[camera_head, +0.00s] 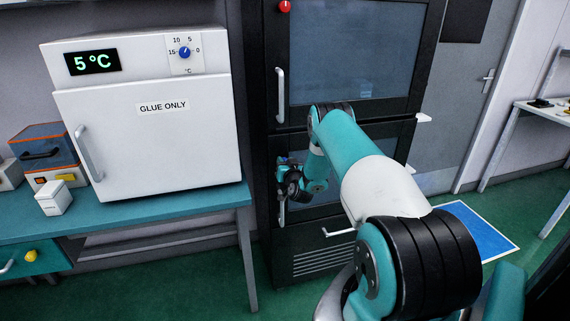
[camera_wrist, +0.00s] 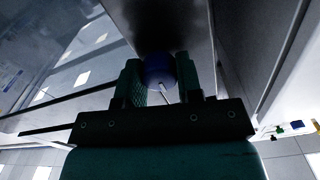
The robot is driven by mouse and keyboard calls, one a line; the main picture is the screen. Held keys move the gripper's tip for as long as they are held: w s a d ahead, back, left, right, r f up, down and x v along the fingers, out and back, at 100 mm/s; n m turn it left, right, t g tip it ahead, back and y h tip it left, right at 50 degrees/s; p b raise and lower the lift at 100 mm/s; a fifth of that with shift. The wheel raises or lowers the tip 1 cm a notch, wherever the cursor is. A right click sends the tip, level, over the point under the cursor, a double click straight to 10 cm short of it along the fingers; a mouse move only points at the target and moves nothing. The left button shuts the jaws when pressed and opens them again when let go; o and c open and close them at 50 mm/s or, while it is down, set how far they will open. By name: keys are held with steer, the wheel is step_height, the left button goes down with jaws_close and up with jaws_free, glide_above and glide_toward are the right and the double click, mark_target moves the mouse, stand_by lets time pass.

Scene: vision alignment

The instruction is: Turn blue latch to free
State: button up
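The blue latch (camera_wrist: 158,68) is a round blue knob with a pale pointer line, set on a dark upright frame. In the wrist view it fills the gap between the two fingers of my gripper (camera_wrist: 160,82), with a finger at each side. In the head view my gripper (camera_head: 287,182) is at the left edge of the lower door of the dark cabinet (camera_head: 262,120). A small bit of blue (camera_head: 282,160) shows just above it. My arm and gripper hide most of the latch and part of the lower door there.
A red knob (camera_head: 285,6) and a vertical handle (camera_head: 280,95) are on the cabinet's upper door. A white "GLUE ONLY" box (camera_head: 150,150) stands on the teal bench (camera_head: 150,207) at left. A blue floor mat (camera_head: 478,232) lies at right.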

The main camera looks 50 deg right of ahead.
steer(key=shift+c, duration=1.4)
steer(key=shift+f+b, duration=0.1)
steer(key=shift+b, duration=0.2)
steer(key=m+b, duration=0.3)
steer(key=shift+f+m, duration=0.1)
steer(key=shift+m, duration=0.3)
steer(key=m+b, duration=0.2)
steer(key=m, duration=0.2)
steer(key=shift+m, duration=0.3)
steer(key=m+b, duration=0.1)
steer(key=m, duration=0.3)
steer(key=shift+d, duration=0.1)
steer(key=shift+m, duration=2.8)
